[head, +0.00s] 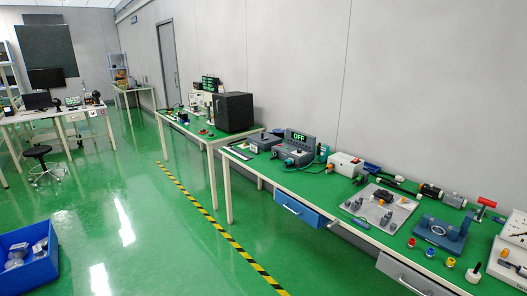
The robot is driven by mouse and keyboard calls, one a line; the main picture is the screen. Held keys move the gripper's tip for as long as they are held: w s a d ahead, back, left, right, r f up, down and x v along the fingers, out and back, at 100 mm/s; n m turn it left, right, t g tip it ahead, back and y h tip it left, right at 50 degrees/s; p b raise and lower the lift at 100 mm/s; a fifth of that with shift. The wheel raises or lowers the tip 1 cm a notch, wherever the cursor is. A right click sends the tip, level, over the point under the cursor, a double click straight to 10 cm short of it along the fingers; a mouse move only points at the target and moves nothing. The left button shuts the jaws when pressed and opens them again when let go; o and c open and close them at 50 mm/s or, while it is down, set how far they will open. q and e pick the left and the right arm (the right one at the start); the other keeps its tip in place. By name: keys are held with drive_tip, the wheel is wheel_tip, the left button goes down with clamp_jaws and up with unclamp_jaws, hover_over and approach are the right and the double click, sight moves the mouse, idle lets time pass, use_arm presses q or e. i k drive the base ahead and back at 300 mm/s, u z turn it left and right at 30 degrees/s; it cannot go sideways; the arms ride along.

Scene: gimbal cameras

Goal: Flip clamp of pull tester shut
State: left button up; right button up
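I cannot tell for sure which device is the pull tester. A long, low device of grey and black parts (430,190) lies along the back of the right-hand workbench. A red-topped handle (487,202) stands near its right end. A grey unit with a lit "OFF" display (299,136) stands farther left on the same bench. No clamp shows clearly enough to tell whether it is open or shut. Neither of my grippers is in view.
The green-topped workbench (308,186) runs along the right wall, with a grey fixture plate (379,207) and a blue fixture (441,233). A blue drawer (297,211) is below. A blue bin (28,262) stands lower left. Green floor (165,240) is clear between.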

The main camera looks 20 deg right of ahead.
sight(506, 251)
drive_tip(key=z, duration=0.95)
drive_tip(key=i, duration=0.85)
drive_tip(key=z, duration=0.8)
